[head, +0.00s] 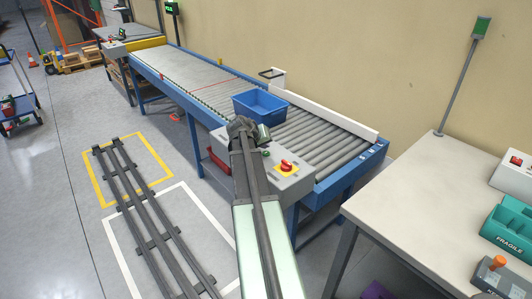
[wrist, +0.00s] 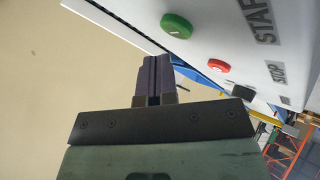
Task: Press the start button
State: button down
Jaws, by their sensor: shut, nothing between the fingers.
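The round green start button (wrist: 176,26) sits on the pale panel (wrist: 225,30) in the wrist view, beside the lettering "STAR", which is cut off by the frame. The red stop button (wrist: 219,65) is below it, beside the word "STOP". My gripper (wrist: 156,58) is shut and empty, its fingertips a little below the green button in the picture and visibly apart from it. In the head view the grey control box (head: 292,187) is on the conveyor's near side, with my arm's end beside it; my wrist partly hides that area.
A blue bin (head: 258,106) stands on the roller conveyor (head: 315,138) just behind my arm's end. A red emergency knob (head: 286,166) on a yellow plate rises from the control box. A white table (head: 430,220) with a teal "FRAGILE" box (head: 508,228) is at the right.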

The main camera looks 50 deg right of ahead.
aim_at(264, 153)
notch_tip(264, 153, up, 5)
jog(key=p, duration=0.4)
jog(key=shift+f, duration=0.15)
